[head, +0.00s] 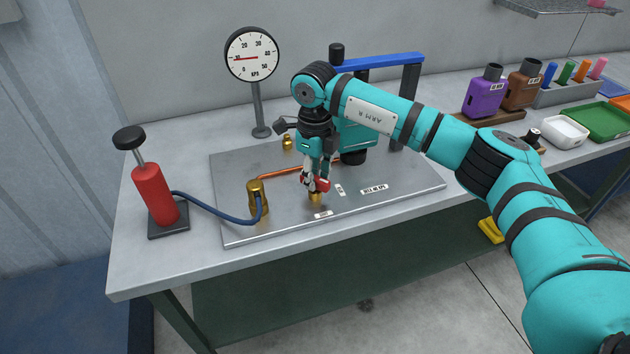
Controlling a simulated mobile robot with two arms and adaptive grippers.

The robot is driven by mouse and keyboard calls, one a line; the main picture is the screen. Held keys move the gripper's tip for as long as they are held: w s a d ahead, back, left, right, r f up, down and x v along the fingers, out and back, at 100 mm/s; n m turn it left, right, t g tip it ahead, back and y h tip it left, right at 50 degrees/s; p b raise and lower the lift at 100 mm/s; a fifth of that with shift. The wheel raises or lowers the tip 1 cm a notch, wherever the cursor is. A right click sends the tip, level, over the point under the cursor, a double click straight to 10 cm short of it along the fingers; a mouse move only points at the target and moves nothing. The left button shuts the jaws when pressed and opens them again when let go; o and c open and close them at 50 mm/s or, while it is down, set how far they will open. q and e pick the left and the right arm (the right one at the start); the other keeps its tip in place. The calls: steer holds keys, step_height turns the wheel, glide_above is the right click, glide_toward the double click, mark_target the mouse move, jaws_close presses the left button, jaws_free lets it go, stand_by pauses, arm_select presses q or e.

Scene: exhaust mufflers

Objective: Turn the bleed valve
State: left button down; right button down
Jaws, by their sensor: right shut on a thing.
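The bleed valve shows as a red handle (323,184) on a small brass body (315,197), standing on a grey metal plate (240,222). My right gripper (317,182) points down at the valve from above and is shut on the red handle. Its fingers hide part of the handle. A round white pressure gauge (251,54) marked KPS stands on a post behind the plate, its red needle pointing left. My left gripper is not in view.
A red hand pump (155,194) stands at the left, its blue hose (215,211) running to a brass fitting (258,198). A blue-topped frame (380,61) stands behind my right arm. Purple (485,95) and brown bottles and trays sit at the right. The bench's front left is clear.

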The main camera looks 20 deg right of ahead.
steer(key=n+b, duration=0.2)
steer(key=n, duration=0.3)
steer(key=shift+r+n+b, duration=0.1)
steer(key=shift+n+b, duration=0.5)
steer(key=shift+n, duration=1.8)
steer(key=c, duration=1.2)
jaws_free()
steer(key=shift+o, duration=0.2)
steer(key=shift+r, duration=0.25)
step_height(320, 180, up, 11)
steer(key=shift+r, duration=0.2)
steer(key=shift+f, duration=0.1)
